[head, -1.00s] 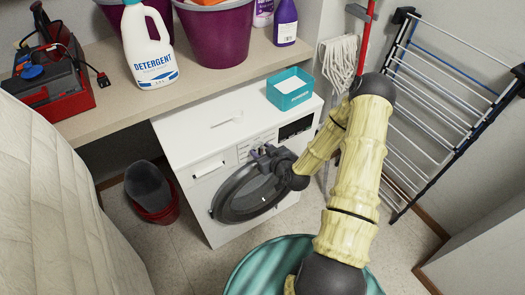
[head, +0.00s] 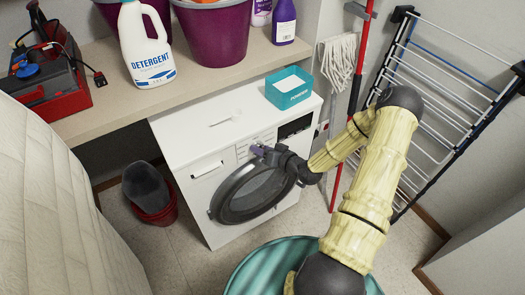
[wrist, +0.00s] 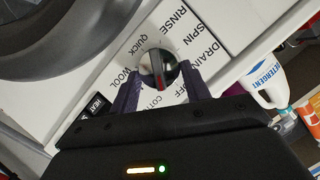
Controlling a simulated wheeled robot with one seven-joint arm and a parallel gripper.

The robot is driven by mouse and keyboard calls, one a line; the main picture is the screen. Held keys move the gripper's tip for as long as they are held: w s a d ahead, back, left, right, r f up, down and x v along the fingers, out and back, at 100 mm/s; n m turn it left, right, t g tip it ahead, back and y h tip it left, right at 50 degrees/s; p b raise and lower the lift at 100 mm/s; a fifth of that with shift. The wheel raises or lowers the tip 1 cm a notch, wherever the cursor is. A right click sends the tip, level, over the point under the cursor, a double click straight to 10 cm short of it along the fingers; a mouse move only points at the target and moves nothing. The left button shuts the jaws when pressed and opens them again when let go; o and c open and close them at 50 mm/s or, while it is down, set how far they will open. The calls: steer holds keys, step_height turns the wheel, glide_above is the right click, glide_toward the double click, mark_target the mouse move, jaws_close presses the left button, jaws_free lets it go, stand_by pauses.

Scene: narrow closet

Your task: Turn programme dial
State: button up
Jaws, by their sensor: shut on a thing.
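The programme dial (wrist: 158,66) is a round silver and dark knob with a red line on the washing machine's white front panel. Its red line points toward the bottom of the wrist view, between the partly covered "COT…" and "OFF" labels. QUICK, RINSE, SPIN, DRAIN and WOOL are printed around it. My gripper (wrist: 160,88) is shut on the dial, with one dark purple finger on each side. In the head view my gripper (head: 262,152) is at the panel above the round door, and it hides the dial.
The washing machine (head: 207,153) stands under a shelf (head: 112,103) holding a detergent bottle (head: 148,45) and purple tubs. A teal box (head: 290,88) sits on the machine's top.

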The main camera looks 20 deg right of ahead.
steer(key=shift+d+f+m+y, duration=0.1)
steer(key=shift+d+m+y, duration=0.1)
steer(key=shift+m+y, duration=0.45)
steer(key=shift+m, duration=0.25)
steer(key=o, duration=1)
steer(key=v, duration=1.7)
steer(key=shift+s+b, duration=0.2)
steer(key=shift+b, duration=0.2)
steer(key=shift+a, duration=0.1)
